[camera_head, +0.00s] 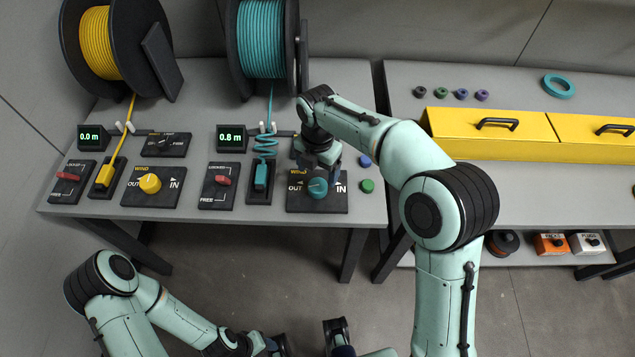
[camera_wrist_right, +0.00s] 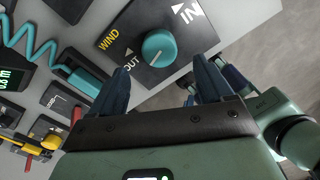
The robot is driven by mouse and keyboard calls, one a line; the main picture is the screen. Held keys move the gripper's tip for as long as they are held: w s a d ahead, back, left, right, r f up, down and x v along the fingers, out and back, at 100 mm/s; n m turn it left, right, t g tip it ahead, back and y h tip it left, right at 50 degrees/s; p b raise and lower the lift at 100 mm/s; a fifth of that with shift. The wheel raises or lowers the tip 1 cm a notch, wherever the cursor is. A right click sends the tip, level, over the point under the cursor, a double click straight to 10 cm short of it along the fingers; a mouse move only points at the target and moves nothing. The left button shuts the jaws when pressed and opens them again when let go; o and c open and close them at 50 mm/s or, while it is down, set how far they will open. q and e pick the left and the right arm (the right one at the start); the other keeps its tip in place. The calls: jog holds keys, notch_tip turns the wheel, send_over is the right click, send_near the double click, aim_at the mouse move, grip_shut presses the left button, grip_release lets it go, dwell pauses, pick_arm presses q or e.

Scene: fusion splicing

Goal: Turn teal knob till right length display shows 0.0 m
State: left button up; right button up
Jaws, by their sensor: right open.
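The teal knob (camera_head: 317,188) sits on the right WIND panel (camera_head: 298,204), between OUT and IN. It shows fully in the right wrist view (camera_wrist_right: 159,48), its white mark pointing toward OUT. My right gripper (camera_head: 320,172) is open just above the knob. In the wrist view its two dark blue fingers (camera_wrist_right: 163,75) are spread wide, with the knob beyond and between their tips, not gripped. The right length display (camera_head: 231,138) reads 0.8 m in green. My left gripper (camera_head: 278,345) is low at the bottom edge, away from the bench, partly cut off; its jaws are unclear.
The teal spool (camera_head: 262,40) feeds a coiled teal line down to a teal clamp (camera_head: 261,176). A red LOCKED/FREE lever (camera_head: 222,181) stands left of it. The yellow knob (camera_head: 150,184) and the 0.0 m display (camera_head: 91,136) are farther left. Blue (camera_head: 365,160) and green (camera_head: 367,185) buttons lie right.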

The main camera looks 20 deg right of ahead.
aim_at(318, 185)
notch_tip(318, 185, down, 6)
jog(key=shift+f+b, duration=0.15)
jog(key=shift+b, duration=0.2)
jog(key=shift+c, duration=0.4)
jog(key=c, duration=1)
